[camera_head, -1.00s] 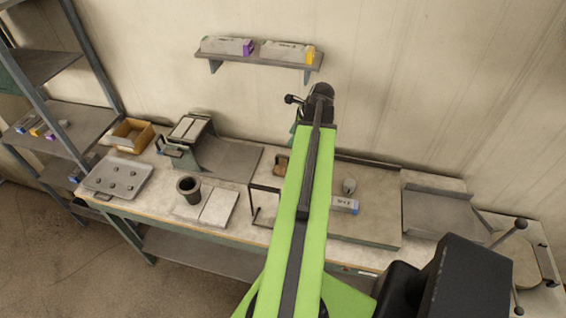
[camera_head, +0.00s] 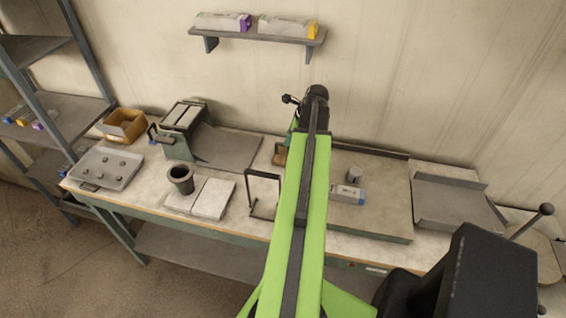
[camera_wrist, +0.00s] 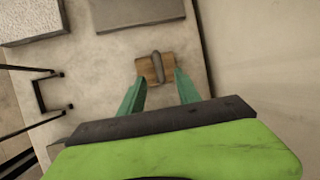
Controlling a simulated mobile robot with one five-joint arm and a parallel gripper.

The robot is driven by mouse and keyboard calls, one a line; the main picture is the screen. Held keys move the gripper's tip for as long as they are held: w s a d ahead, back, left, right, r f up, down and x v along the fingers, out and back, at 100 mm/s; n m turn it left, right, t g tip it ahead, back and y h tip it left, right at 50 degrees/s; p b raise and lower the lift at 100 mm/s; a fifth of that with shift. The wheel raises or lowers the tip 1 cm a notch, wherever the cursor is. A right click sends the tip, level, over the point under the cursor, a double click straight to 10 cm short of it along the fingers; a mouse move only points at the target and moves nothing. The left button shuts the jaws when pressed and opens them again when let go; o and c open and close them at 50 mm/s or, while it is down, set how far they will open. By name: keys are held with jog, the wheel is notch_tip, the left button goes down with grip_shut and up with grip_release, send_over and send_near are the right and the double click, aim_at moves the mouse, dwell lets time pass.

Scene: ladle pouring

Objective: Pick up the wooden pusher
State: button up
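The wooden pusher (camera_wrist: 146,71), a small brown block with a grey grip across its middle, lies on the bench top in the wrist view. In the head view the pusher (camera_head: 280,154) shows as a small brown patch just left of my arm, partly hidden by it. My gripper (camera_wrist: 159,77) is open, its two green fingers apart and pointing toward the pusher. The fingertips lie near the pusher's two sides in the picture; I cannot tell how high above it they are. Nothing is held.
A dark wire frame (camera_head: 263,174) stands left of my arm. Further left are a dark cup (camera_head: 181,180), pale slabs (camera_head: 212,199) and a tray (camera_head: 105,168). A small blue-white box (camera_head: 347,194) and grey cup (camera_head: 354,174) stand to the right. The wall is close behind.

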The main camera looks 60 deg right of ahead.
jog(key=b, duration=0.5)
send_over(283, 151)
jog(key=s+a, duration=0.2)
jog(key=f, duration=0.5)
jog(key=shift+w+d, duration=0.1)
jog(key=shift+d, duration=0.1)
jog(key=shift+r+p, duration=0.25)
jog(key=shift+p, duration=0.1)
grip_shut()
